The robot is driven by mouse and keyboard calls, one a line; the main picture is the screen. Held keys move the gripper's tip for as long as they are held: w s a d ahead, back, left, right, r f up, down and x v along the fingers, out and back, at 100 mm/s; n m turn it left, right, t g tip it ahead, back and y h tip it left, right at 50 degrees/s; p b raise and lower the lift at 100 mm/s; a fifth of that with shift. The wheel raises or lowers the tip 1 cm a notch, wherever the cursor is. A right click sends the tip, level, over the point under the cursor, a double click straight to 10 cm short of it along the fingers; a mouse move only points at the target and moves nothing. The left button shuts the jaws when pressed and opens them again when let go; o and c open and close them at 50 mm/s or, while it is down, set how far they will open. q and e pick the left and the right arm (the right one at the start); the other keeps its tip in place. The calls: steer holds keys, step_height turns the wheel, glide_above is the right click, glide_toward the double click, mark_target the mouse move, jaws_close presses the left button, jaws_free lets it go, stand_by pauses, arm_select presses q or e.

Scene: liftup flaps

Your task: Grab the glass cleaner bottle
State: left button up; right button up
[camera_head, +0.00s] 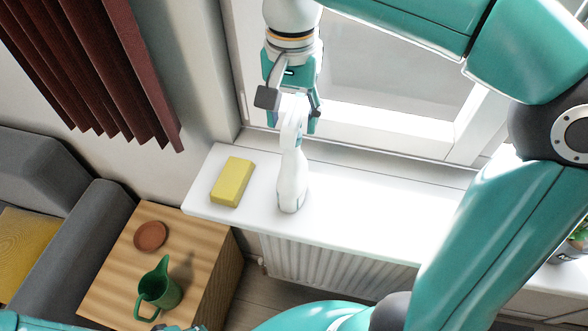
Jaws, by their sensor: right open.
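The glass cleaner bottle (292,182) is white with a spray head. It stands upright on the white window sill (375,205), to the right of a yellow sponge (232,182). My right gripper (288,112) comes down from above, with its fingers open around or just behind the top of the bottle. I cannot tell whether they touch it. My left gripper is not in view; only a bit of a teal arm shows at the bottom left.
Window frame (380,137) stands behind the sill, and a radiator (325,270) is below it. A wooden side table (120,275) with a green pitcher (161,289) and brown coaster (150,236) is at lower left. A dark red curtain (95,65) hangs at upper left. The sill right of the bottle is clear.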

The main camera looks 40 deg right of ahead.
steer(key=shift+f, duration=0.6)
jaws_close()
